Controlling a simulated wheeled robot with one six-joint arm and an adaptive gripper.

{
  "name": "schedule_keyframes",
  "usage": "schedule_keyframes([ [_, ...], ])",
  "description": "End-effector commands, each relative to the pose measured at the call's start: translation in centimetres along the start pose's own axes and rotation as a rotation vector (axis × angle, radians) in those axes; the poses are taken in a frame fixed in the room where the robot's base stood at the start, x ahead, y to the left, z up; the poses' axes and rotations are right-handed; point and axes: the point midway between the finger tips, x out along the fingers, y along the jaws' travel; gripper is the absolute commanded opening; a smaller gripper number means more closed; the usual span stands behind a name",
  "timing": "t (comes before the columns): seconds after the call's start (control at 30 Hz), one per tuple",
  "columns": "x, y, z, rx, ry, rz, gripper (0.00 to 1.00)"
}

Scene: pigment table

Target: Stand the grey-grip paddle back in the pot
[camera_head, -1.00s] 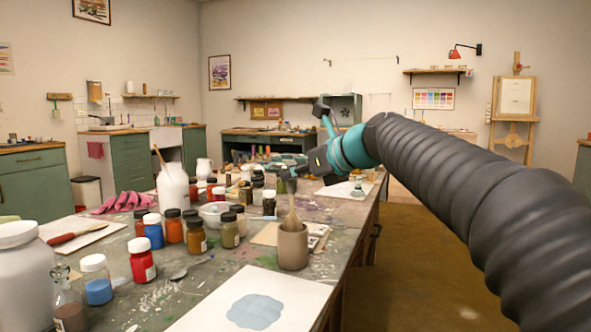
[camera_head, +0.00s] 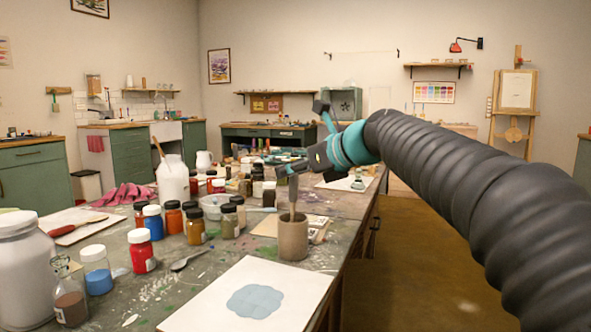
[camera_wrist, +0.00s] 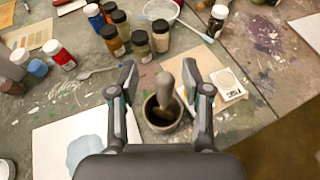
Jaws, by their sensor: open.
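The grey-grip paddle (camera_head: 293,193) stands nearly upright in the brown pot (camera_head: 293,241), its grey grip above the rim and its lower end hidden inside. In the wrist view the grip (camera_wrist: 165,86) rises from the pot (camera_wrist: 161,122). My gripper (camera_wrist: 160,72) is open, with one finger on each side of the grip and a visible gap to each.
Several paint jars (camera_head: 197,226) stand left of the pot, with a white bowl (camera_wrist: 160,10) behind them. A white sheet with a blue patch (camera_head: 210,303) lies in front. A small card (camera_wrist: 228,83) lies right of the pot, near the table edge.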

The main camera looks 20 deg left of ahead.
Motion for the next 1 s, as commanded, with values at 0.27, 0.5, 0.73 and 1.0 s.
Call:
schedule_keyframes([
  [0.27, -2.1, -0.1, 0.0, 0.000, 0.000, -0.003, 0.48],
  [0.5, -6.9, -0.1, 0.0, 0.001, -0.002, -0.004, 0.48],
  [0.73, -10.5, -0.1, 0.0, 0.000, 0.000, -0.002, 0.48],
  [1.0, -12.0, 0.0, 0.0, 0.000, 0.000, 0.000, 0.48],
])
